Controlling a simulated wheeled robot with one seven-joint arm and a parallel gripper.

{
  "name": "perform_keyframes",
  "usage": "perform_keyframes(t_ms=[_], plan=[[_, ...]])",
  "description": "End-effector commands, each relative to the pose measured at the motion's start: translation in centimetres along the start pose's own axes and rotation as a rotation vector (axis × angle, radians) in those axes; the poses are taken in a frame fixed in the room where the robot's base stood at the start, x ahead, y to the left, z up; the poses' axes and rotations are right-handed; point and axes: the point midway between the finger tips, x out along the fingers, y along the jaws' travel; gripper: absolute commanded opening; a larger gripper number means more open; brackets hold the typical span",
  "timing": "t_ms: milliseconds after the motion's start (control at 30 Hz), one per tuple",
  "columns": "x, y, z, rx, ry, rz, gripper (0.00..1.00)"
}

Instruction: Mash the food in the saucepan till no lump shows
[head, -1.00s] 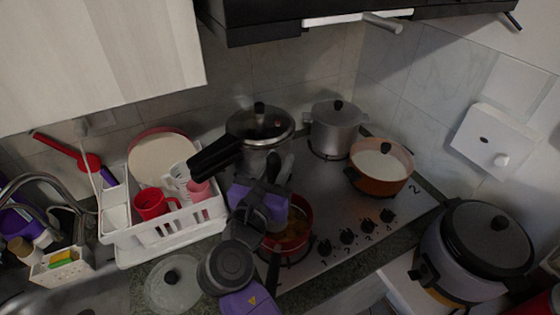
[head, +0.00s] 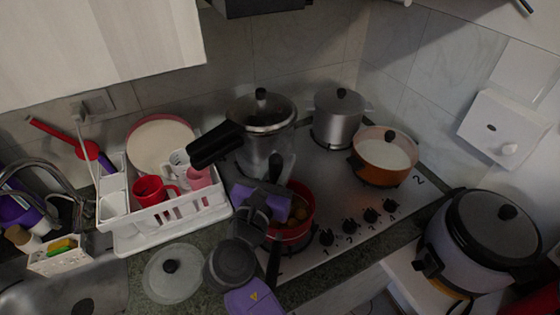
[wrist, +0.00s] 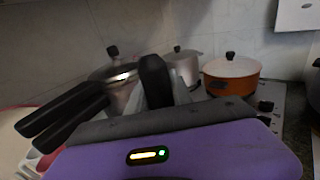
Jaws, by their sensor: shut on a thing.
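The red saucepan (head: 311,215) stands on the front left of the hob in the head view. Brown-orange food with rounded lumps (head: 300,209) shows in it. My gripper (head: 268,198) is over the saucepan's left side and hides part of it. It is shut on a tool with a dark upright handle (head: 275,166), which also rises above my gripper in the wrist view (wrist: 155,80). The tool's lower end is hidden, so I cannot tell whether it touches the food. The saucepan's dark handle (head: 273,264) points toward the front.
A pressure cooker (head: 260,112) stands behind my gripper, its long black handle reaching left. A grey pot (head: 338,120) and an orange pot (head: 382,175) are further right. A white dish rack (head: 165,225) is left. A glass lid (head: 173,272) lies in front. A rice cooker (head: 465,265) is right.

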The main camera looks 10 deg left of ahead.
Motion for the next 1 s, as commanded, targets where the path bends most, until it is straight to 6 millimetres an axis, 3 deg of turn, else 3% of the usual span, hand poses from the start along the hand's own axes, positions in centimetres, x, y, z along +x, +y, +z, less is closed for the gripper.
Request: perform_keyframes(t_ms=[500, 833, 1000], plan=[[0.0, 0.1, 4.3, 0.003, -0.003, 0.001, 0.0], [0.0, -0.1, 4.5, 0.001, -0.001, 0.001, 0.0], [-0.3, -1.5, 4.5, 0.002, -0.001, -0.001, 0.0]])
